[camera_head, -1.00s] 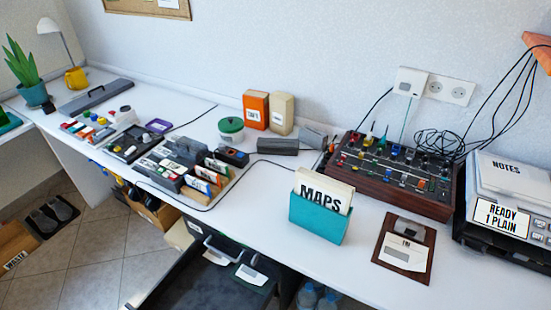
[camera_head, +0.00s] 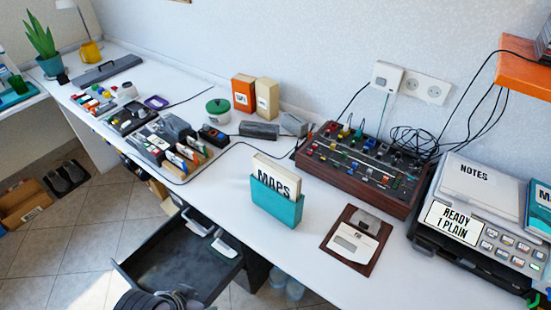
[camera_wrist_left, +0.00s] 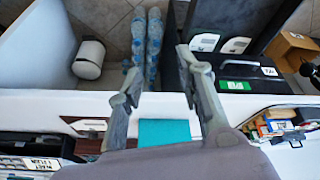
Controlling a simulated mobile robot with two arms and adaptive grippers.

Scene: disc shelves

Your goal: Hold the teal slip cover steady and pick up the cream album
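In the left wrist view a teal patch, apparently the slip cover (camera_wrist_left: 164,132), shows between the bases of the fingers of my left gripper (camera_wrist_left: 157,62). That gripper is open, its fingers apart with nothing between the tips. The album cannot be made out there. My right gripper is in neither view.
A brown mixer box (camera_head: 365,172) with cables stands behind right of the cover. A brown board (camera_head: 338,257) with a white card lies to its right. An open dark drawer (camera_head: 180,262) juts out below the desk at front left. Bare desk surrounds the cover.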

